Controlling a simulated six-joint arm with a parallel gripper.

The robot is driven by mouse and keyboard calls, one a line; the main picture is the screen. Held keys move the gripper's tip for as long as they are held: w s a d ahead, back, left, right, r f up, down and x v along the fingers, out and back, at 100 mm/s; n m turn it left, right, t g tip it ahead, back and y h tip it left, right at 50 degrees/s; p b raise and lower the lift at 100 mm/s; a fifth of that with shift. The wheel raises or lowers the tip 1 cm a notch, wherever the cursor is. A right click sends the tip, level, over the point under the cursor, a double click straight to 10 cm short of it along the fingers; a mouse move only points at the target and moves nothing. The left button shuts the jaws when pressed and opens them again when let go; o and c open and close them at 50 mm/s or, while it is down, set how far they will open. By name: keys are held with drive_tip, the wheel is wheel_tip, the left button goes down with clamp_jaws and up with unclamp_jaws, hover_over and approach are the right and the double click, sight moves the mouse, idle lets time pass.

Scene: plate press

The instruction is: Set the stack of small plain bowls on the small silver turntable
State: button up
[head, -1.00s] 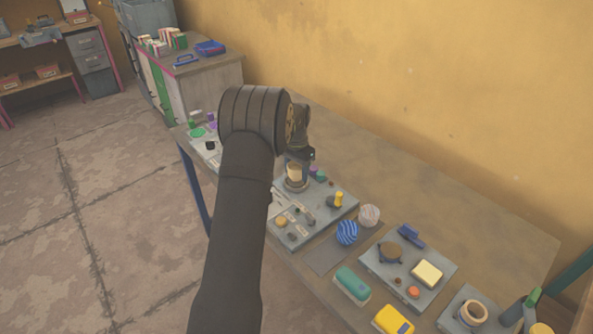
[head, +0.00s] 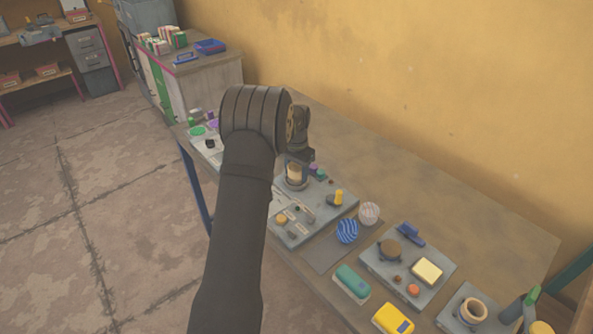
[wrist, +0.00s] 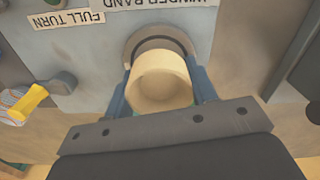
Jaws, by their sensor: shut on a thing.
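The stack of small plain bowls (wrist: 160,82) is cream coloured and sits between the two blue fingers of my gripper (wrist: 163,97), which is shut on it. In the head view the stack (head: 294,173) is upright at the end of my arm. The small silver turntable (wrist: 146,41) is a round grey disc with a dark ring, directly beyond the stack in the wrist view. Its rim (head: 297,187) shows around the foot of the stack in the head view. The stack overlaps the disc, and I cannot tell whether they touch.
A grey plate with labels and knobs (head: 318,217) surrounds the turntable. A yellow-handled knob (wrist: 28,101) stands close by. A blue striped bowl (head: 347,231) and a pale bowl (head: 369,213) lie nearer the front right. The bench by the wall (head: 430,185) is clear.

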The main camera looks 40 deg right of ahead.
drive_tip(key=o, duration=1.1)
wheel_tip(320, 180, up, 17)
drive_tip(key=shift+r, duration=0.2)
drive_tip(key=shift+f, duration=0.1)
wheel_tip(320, 180, down, 17)
drive_tip(key=shift+f, duration=0.1)
idle(0.5)
